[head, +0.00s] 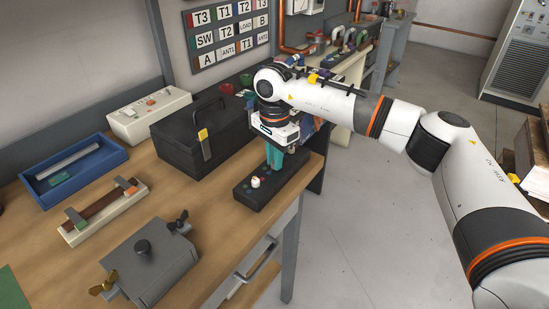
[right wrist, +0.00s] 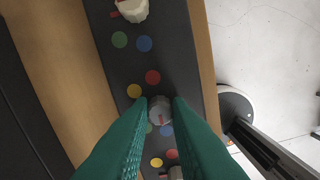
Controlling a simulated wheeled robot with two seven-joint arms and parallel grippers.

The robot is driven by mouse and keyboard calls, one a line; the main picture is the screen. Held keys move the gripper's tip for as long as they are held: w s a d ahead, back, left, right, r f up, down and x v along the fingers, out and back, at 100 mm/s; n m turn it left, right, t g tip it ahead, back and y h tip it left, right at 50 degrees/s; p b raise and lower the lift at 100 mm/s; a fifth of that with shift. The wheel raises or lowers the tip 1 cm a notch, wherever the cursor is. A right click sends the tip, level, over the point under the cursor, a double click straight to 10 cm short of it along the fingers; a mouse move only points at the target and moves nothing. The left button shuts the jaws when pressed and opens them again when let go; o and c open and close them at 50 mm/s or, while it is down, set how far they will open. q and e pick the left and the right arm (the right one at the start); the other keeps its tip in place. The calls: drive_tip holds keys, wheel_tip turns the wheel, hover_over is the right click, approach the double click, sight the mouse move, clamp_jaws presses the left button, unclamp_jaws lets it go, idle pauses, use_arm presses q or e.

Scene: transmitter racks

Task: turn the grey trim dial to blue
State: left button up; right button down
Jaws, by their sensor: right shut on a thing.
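The grey trim dial (right wrist: 159,112) sits on a dark dial box (right wrist: 124,62), with a yellow dot (right wrist: 134,90) and a red dot (right wrist: 152,77) on its upper side in the right wrist view. A blue dot (right wrist: 166,130) and part of a green one show below it, between the fingers. My right gripper (right wrist: 160,108) points down with its teal fingers shut on the grey dial. I cannot make out where its pointer aims. In the head view the right gripper (head: 274,160) is over the dial box (head: 262,200) and hides the grey dial. My left gripper is not in view.
A cream dial (right wrist: 132,9) is on the same box, and another dial (right wrist: 175,173) shows at the bottom edge. A black toolbox (head: 190,140) stands left of the box on the bench. A grey box (head: 150,262) with wing nuts is nearer me. The bench edge is close on the right.

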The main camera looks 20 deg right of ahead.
drive_tip(key=shift+r, duration=0.1)
idle(0.3)
drive_tip(key=c, duration=1.3)
unclamp_jaws()
drive_tip(key=shift+c, duration=0.2)
wheel_tip(320, 180, up, 12)
drive_tip(key=b, duration=0.1)
